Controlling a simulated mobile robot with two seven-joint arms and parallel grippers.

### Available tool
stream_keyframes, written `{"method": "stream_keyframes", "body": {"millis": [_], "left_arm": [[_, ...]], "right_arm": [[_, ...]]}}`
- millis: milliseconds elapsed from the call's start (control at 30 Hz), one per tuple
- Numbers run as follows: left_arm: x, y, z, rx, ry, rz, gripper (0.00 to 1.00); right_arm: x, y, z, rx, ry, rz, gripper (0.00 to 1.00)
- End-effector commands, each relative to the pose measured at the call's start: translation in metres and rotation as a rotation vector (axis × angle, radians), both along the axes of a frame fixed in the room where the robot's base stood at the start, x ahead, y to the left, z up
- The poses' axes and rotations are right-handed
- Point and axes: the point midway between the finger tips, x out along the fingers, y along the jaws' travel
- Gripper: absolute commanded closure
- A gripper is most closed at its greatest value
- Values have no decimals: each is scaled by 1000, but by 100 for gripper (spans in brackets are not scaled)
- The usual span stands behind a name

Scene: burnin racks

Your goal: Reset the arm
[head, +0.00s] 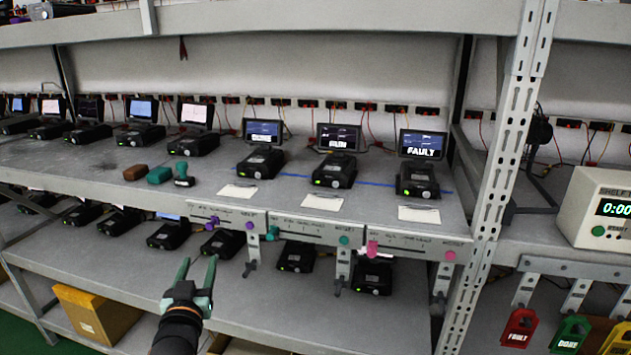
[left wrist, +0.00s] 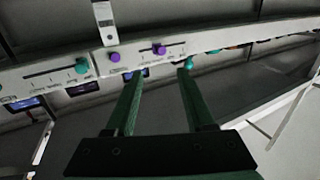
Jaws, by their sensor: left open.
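My left gripper (head: 197,275) is open and empty, with green fingers. In the head view it is in front of the rack, low and left of centre, below the middle shelf's front edge. In the left wrist view its two fingers (left wrist: 158,85) point at the shelf edge and stand apart, with nothing between them. A slider panel with purple knobs (left wrist: 160,49) is just beyond the fingertips; it also shows in the head view (head: 235,220). I cannot tell whether the fingers touch anything. My right gripper is not in view.
Several black units with screens stand on the middle shelf (head: 100,160); one screen reads FAULT (head: 422,145). Two more slider panels (head: 310,232) (head: 410,243) line the edge. A timer box (head: 600,207) and hanging tags (head: 518,328) are at right. A yellow box (head: 95,312) is low left.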

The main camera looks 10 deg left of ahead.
Motion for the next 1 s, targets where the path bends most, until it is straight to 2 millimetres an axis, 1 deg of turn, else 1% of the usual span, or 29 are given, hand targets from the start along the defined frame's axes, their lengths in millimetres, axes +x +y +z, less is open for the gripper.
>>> {"method": "stream_keyframes", "body": {"millis": [67,133,167,200,233,267,300,367,400,467,500,600,700,733,833,1000], "left_arm": [[-8,-7,-22,6,43,-23,46],[-20,-20,-53,13,105,-62,46],[-28,-26,-70,15,138,-82,46],[-40,-36,-93,18,186,-114,46],[-51,-44,-111,18,224,-139,46],[-63,-53,-130,17,262,-165,46],[-81,-64,-153,17,313,-200,46],[-109,-80,-186,8,388,-250,46],[-129,-90,-206,2,438,-283,46],[-161,-106,-233,-11,507,-330,46],[-181,-115,-248,-21,550,-358,46],[-227,-134,-277,-46,638,-417,46],[-259,-147,-293,-68,698,-455,46],[-267,-149,-297,-71,710,-464,46],[-281,-155,-303,-82,734,-481,46],[-283,-156,-304,-84,740,-484,46]], "right_arm": [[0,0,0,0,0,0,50],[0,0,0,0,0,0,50],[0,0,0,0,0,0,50],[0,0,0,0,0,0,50],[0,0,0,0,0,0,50],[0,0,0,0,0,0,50],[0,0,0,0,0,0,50],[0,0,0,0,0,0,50],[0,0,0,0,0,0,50],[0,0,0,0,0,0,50],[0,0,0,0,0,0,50],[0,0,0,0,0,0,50],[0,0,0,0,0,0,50],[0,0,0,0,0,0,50],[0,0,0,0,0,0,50],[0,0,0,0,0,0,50]]}}
